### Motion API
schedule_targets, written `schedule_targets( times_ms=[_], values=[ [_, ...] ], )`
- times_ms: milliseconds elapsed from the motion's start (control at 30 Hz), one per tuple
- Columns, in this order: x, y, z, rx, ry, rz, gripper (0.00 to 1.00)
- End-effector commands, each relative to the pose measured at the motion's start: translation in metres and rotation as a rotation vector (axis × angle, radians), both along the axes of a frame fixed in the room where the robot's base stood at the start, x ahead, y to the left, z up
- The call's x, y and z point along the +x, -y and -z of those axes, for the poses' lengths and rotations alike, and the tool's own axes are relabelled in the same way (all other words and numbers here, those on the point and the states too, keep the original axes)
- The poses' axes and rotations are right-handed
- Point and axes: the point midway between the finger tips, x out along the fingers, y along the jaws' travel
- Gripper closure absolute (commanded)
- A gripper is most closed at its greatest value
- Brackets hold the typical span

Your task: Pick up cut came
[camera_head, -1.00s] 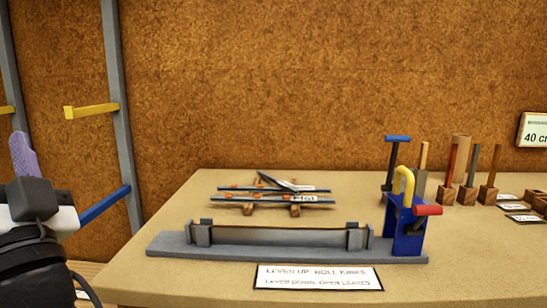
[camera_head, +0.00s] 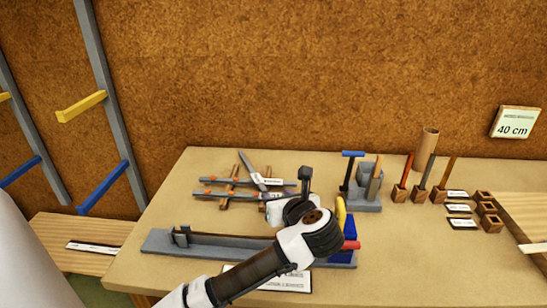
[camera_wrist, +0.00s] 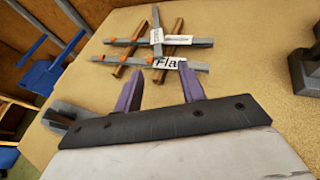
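Grey came strips lie across two wooden bars beyond the long grey tool. They are the far strip (camera_head: 248,181), the near strip (camera_head: 236,195) and a crossing strip (camera_head: 250,169). In the wrist view I see the far strip (camera_wrist: 195,42), the near strip (camera_wrist: 135,61) with a "Flat" tag, and the crossing strip (camera_wrist: 157,32). I cannot tell which is the cut came. My gripper (camera_wrist: 159,70) is open, its purple fingers apart with nothing gripped. Its fingertips show just short of the near strip in the wrist view. My arm hides them in the head view.
The long grey tool (camera_head: 215,246) with a blue lever end (camera_head: 346,236) lies at the front, partly behind my arm. A grey holder (camera_head: 363,201) and several wooden blocks with upright sticks stand at the right. A "40 cm" sign (camera_head: 515,122) hangs on the wall.

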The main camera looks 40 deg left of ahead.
Motion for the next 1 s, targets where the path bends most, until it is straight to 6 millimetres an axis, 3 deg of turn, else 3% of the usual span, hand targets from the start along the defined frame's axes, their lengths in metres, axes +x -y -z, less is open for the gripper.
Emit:
schedule_targets(
  times_ms=[400,667,1000],
  values=[
    [0.034,-0.055,0.028,0.003,-0.016,-0.002,0.6],
    [0.045,-0.071,0.035,0.003,-0.014,0.0,0.6],
    [0.064,-0.106,0.05,0.003,-0.014,0.0,0.6]
  ],
)
